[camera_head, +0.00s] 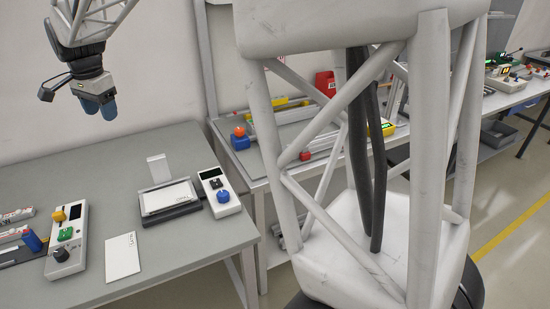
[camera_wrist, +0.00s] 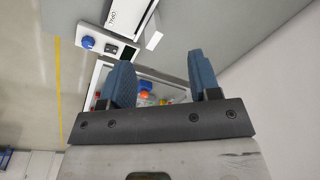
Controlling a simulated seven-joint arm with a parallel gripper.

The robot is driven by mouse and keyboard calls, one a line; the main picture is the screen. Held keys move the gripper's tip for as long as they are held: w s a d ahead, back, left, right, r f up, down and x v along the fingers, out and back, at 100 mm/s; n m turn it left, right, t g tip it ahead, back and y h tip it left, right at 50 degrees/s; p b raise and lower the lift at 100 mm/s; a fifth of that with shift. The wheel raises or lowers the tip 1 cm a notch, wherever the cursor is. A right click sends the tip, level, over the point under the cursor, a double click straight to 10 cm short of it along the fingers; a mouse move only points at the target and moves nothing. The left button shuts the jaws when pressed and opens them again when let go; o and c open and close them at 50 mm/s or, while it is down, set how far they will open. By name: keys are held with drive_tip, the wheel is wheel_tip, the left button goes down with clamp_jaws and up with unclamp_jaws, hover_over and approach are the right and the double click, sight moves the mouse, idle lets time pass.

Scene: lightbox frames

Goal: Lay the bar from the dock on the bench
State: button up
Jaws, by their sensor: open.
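My gripper (camera_head: 97,106) hangs open and empty high above the back left of the grey bench (camera_head: 130,145), its blue fingertips pointing down. Its fingers (camera_wrist: 163,82) stand apart in the wrist view with nothing between them. A low dark dock (camera_head: 172,213) sits on the bench, with a flat white slab (camera_head: 167,196) on it and a small white plate (camera_head: 157,168) upright behind. In the wrist view the white slab (camera_wrist: 122,18) and plate (camera_wrist: 153,40) show at the top. I cannot tell which piece is the bar.
A white control box with a blue knob (camera_head: 223,196) stands right of the dock. A white card (camera_head: 122,256) lies in front. The bench's back left is clear.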

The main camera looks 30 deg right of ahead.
drive_tip(key=s+d+n, duration=0.4)
drive_tip(key=s+d, duration=1.3)
drive_tip(key=s, duration=0.2)
drive_tip(key=s+d+f+n, duration=0.2)
drive_tip(key=s+d+f, duration=0.2)
drive_tip(key=s, duration=0.7)
drive_tip(key=s+d+f+n+t, duration=0.1)
drive_tip(key=s+d+f+n, duration=0.2)
drive_tip(key=s, duration=0.8)
drive_tip(key=d+f, duration=0.1)
drive_tip(key=d, duration=0.1)
drive_tip(key=shift+s+d+f+h, duration=0.3)
